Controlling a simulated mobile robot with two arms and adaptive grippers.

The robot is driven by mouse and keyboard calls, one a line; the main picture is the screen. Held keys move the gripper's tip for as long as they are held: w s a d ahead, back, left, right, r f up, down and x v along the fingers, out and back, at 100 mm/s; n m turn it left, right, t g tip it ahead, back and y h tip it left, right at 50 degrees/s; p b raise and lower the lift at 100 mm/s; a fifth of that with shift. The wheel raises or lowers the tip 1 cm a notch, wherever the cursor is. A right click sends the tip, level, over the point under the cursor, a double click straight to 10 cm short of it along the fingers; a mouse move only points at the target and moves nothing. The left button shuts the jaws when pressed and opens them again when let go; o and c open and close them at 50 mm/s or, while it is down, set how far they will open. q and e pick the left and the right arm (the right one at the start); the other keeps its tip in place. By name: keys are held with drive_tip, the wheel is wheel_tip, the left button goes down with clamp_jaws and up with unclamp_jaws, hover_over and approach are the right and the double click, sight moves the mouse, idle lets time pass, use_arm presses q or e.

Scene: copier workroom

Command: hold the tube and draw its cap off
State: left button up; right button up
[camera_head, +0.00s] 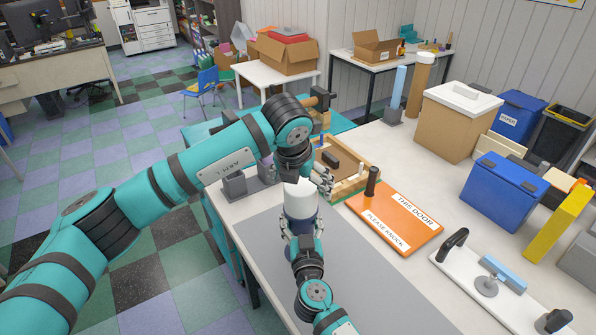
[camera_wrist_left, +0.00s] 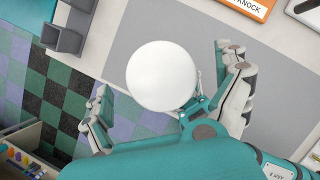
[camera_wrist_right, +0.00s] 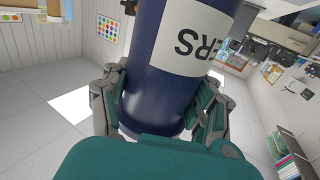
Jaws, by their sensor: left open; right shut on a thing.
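The tube (camera_head: 302,227) is dark blue and stands roughly upright above the grey mat. Its white lettered label shows in the right wrist view, where the tube (camera_wrist_right: 160,95) fills the middle. My right gripper (camera_head: 301,236) is shut on the tube's lower part, with fingers on both sides. The white cap (camera_head: 301,192) is on top; in the left wrist view the cap (camera_wrist_left: 162,76) appears as a round white disc. My left gripper (camera_head: 312,176) is open above it, fingers spread on either side of the cap, with visible gaps. The left hand partly hides the cap's top in the head view.
A grey mat (camera_head: 340,290) covers the near table. To the right are an orange sign board (camera_head: 400,222), a wooden tray (camera_head: 352,184), a blue bin (camera_head: 500,190) and a white board with black handles (camera_head: 470,262). A grey holder (camera_head: 234,184) stands at the left edge.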

sight(302, 182)
use_arm(q)
drive_tip(key=shift+x, duration=2.65)
drive_tip(key=c, duration=1.1)
drive_tip(key=shift+r, duration=0.2)
drive_tip(key=shift+r, duration=0.95)
drive_tip(key=shift+r, duration=2)
use_arm(e)
drive_tip(key=o, duration=1.8)
